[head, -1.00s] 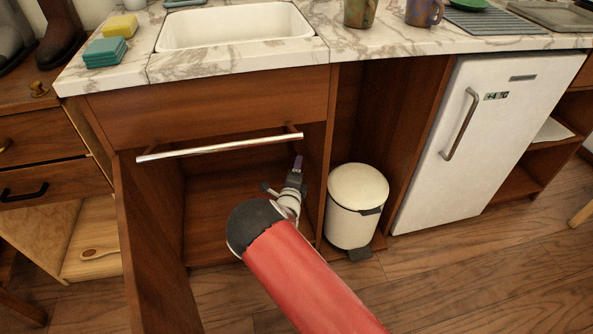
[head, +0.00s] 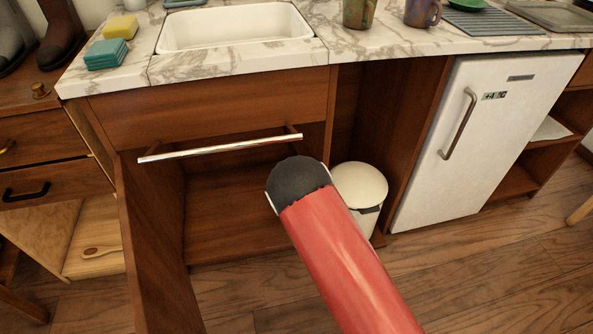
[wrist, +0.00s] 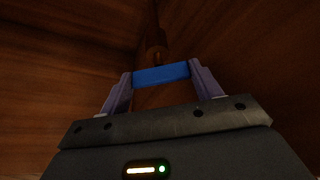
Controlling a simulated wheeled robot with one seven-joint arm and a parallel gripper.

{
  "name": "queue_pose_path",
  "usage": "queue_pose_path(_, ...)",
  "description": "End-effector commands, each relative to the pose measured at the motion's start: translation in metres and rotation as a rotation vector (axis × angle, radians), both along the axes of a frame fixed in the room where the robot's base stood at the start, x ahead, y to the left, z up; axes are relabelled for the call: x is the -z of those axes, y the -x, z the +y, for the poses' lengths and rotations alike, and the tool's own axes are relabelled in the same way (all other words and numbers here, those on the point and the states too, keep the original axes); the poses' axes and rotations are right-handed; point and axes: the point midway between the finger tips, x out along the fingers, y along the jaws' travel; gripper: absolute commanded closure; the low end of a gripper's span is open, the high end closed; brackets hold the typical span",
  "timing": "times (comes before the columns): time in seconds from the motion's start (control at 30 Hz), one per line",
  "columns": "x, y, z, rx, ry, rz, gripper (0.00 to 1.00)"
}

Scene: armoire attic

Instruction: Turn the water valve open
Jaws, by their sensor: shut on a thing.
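In the wrist view, a blue bar-shaped valve handle (wrist: 163,74) spans the space between the two purple-grey fingers of my gripper (wrist: 161,76). My gripper is shut on it, with a finger at each end. Behind the handle, a brown pipe or valve body (wrist: 155,42) runs up along a dark wooden corner. In the head view, my red arm link hides the gripper and the valve. The open cabinet under the sink (head: 230,215) shows its wooden interior to the left of my arm.
A white bin (head: 362,186) stands to the right, partly behind my arm. A white fridge (head: 480,150) is farther right. The sink (head: 235,28) is above.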

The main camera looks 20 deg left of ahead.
Motion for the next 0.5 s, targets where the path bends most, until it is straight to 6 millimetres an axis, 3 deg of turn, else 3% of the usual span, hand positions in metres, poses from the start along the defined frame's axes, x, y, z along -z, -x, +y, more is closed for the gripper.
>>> queue_pose_path(0.5, 0.0008, 0.0004, -0.0001, 0.000, -0.037, 0.024, 0.59)
